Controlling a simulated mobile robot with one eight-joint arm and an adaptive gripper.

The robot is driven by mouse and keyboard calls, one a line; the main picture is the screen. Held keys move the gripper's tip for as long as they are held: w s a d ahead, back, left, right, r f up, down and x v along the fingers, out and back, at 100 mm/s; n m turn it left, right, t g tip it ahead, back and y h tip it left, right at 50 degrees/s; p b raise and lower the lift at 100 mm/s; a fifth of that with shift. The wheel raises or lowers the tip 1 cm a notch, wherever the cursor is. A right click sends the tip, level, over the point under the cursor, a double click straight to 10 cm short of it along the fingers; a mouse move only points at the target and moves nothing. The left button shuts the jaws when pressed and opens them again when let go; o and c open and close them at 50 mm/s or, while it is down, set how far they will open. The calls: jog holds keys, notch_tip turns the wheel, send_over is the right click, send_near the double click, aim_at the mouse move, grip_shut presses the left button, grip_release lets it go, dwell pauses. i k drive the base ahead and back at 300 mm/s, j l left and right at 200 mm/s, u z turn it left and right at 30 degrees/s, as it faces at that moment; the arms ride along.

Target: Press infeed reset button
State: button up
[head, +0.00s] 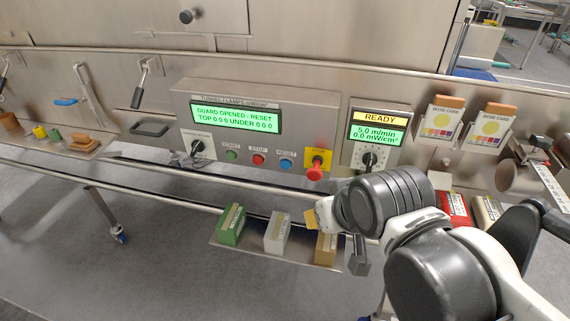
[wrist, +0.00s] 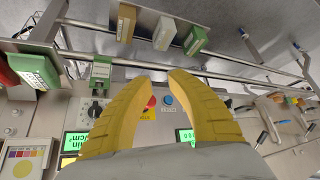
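The blue reset button (head: 286,163) sits on the steel panel (head: 330,108) under a RESET label, right of the red stop button (head: 258,159) and green start button (head: 231,155). The green display (head: 237,117) reads "GUARD OPENED - RESET". My gripper (head: 312,220) is below and right of the reset button in the head view, apart from it. In the upside-down wrist view, my gripper's yellow fingers (wrist: 160,77) are spread with nothing between their tips. The blue button (wrist: 168,100) shows in the gap between them.
A red emergency stop (head: 315,172) juts out on a yellow plate right of the reset button. A rail runs below the panel. A shelf (head: 255,250) with several boxes hangs below, near my gripper. A READY panel (head: 380,118) with a knob stands to the right.

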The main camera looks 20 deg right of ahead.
aim_at(286, 164)
jog(key=j, duration=1.8)
jog(key=k+u, duration=0.05)
